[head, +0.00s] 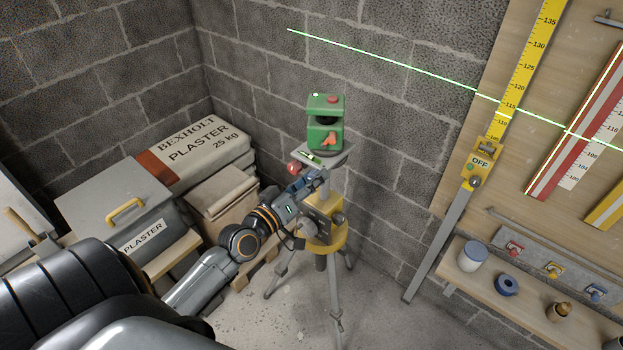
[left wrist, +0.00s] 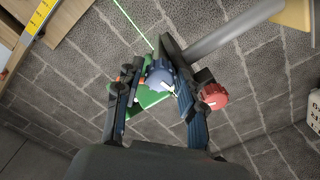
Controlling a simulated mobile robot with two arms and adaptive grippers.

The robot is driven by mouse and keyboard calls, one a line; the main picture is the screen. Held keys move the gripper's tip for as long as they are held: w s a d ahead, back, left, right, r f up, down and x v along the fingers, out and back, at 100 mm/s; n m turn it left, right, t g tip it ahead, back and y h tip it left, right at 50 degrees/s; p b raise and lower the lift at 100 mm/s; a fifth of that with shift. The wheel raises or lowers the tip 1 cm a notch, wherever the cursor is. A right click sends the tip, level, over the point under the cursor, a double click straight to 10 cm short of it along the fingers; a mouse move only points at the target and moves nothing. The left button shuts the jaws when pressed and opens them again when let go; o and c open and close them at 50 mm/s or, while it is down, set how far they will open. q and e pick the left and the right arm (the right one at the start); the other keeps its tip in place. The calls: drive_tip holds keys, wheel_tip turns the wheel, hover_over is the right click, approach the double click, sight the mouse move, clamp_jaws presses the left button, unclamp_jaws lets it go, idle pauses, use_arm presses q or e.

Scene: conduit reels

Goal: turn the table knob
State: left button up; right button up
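The green laser level (head: 322,138) stands on a small grey table (head: 331,158) on top of the tripod. A red knob (head: 293,168) shows at the table's left side; it is also in the left wrist view (left wrist: 213,97), outside my right-hand finger there. A blue-grey round knob with a white mark (left wrist: 158,81) lies between the fingers in the left wrist view, in front of the green body. My left gripper (head: 314,179) is just below the table. Its fingers (left wrist: 155,88) are apart; I cannot tell whether either touches the blue-grey knob. My right gripper is not in view.
A grey bin (head: 97,208) and plaster sacks (head: 200,155) stand left. A yellow scale with a receiver (head: 480,165) and a shelf (head: 490,292) are right. A green laser line crosses the wall.

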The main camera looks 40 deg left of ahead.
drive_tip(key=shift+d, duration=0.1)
use_arm(q)
drive_tip(key=s, duration=0.8)
drive_tip(key=s+a, duration=0.1)
drive_tip(key=s, duration=0.3)
idle(0.5)
